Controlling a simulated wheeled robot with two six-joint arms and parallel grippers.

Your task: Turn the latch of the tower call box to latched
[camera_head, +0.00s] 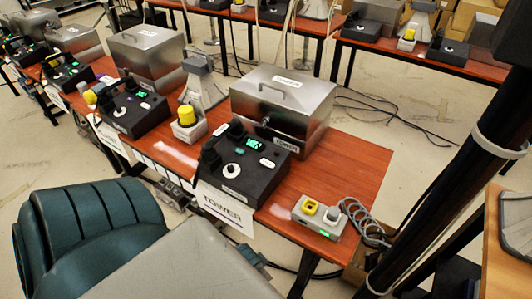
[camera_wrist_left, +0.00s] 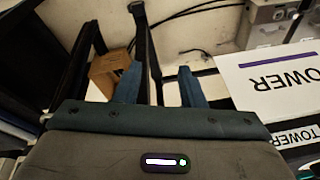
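A silver metal box (camera_head: 285,100) with a lid handle stands on the wooden table, with a small label on top and one low on its front. It looks like the tower call box. My right gripper is not in view.
A black console (camera_head: 245,170) stands in front of the box. A grey unit (camera_head: 320,218) with a yellow button and coiled cord lies at the table's right end. Similar stations continue left.

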